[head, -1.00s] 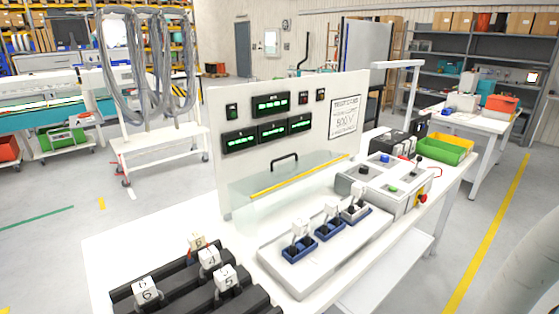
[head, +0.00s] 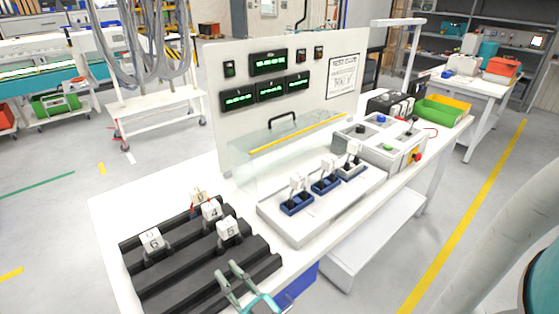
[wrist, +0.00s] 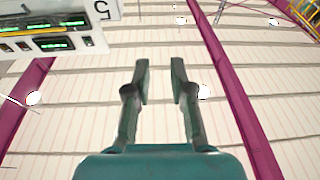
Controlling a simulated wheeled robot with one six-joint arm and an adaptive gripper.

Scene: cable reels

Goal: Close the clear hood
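The clear hood (head: 262,167) is a see-through panel with a yellow edge strip (head: 298,133) and a black handle (head: 283,121). It stands raised against the white display panel, behind the white base (head: 310,229) with blue sockets holding white plugs, leaving them uncovered in front. My gripper (head: 229,271) is at the bottom of the head view, in front of the black rack and well short of the hood. In the wrist view its two fingers (wrist: 159,75) are apart with nothing between them. The hood does not show clearly in the wrist view.
The black rack (head: 180,262) holds several numbered white blocks at the front left. Grey control boxes (head: 385,142) with buttons stand right of the hood, with green and yellow bins (head: 440,110) beyond. The white display panel (head: 222,65) rises behind.

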